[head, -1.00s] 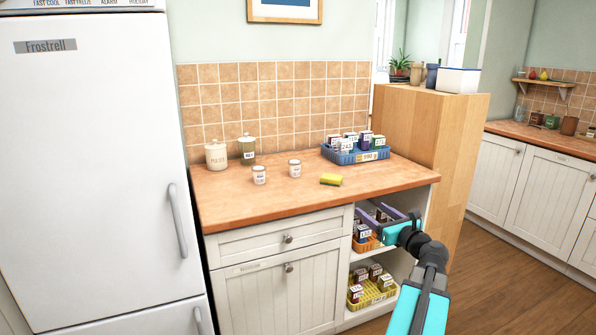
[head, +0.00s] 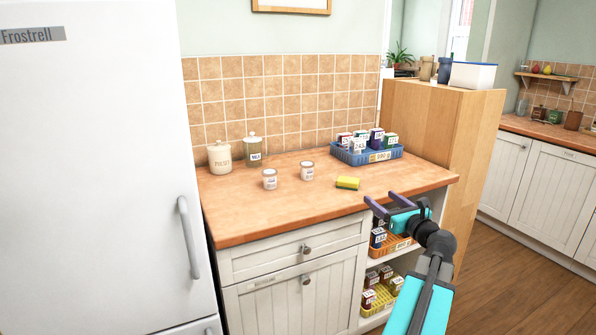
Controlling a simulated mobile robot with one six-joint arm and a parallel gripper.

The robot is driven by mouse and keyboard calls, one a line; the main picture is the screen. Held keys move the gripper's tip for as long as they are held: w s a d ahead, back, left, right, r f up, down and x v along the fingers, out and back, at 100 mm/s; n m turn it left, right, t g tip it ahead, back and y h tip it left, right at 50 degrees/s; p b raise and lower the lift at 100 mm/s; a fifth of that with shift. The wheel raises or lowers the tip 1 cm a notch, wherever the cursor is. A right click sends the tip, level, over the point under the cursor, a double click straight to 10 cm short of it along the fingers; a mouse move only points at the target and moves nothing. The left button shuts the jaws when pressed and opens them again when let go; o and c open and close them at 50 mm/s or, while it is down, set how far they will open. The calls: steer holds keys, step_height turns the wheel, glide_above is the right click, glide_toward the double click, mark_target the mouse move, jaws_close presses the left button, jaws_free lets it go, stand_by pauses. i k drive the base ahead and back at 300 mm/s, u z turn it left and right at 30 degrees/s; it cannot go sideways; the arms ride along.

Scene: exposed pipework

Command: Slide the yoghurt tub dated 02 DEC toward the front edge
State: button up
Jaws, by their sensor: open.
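Two small white tubs stand upright on the wooden counter (head: 235,207): a left tub (head: 270,179) nearer the front edge and a right tub (head: 307,171) a little further back. Each has a label, but the print is too small to read, so I cannot tell which is dated 02 DEC. My gripper (head: 375,200) is open and empty, with its purple fingers pointing left near the counter's front right edge. It is to the right of both tubs and apart from them.
A yellow sponge (head: 347,183) lies between the tubs and my gripper. A blue crate (head: 340,155) of small boxes stands at the back right. Two canisters, one cream (head: 220,157) and one glass (head: 253,152), stand at the back left. The counter's front left is clear.

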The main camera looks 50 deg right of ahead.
mark_target(307, 166)
steer(key=z, duration=0.05)
steer(key=i, duration=0.95)
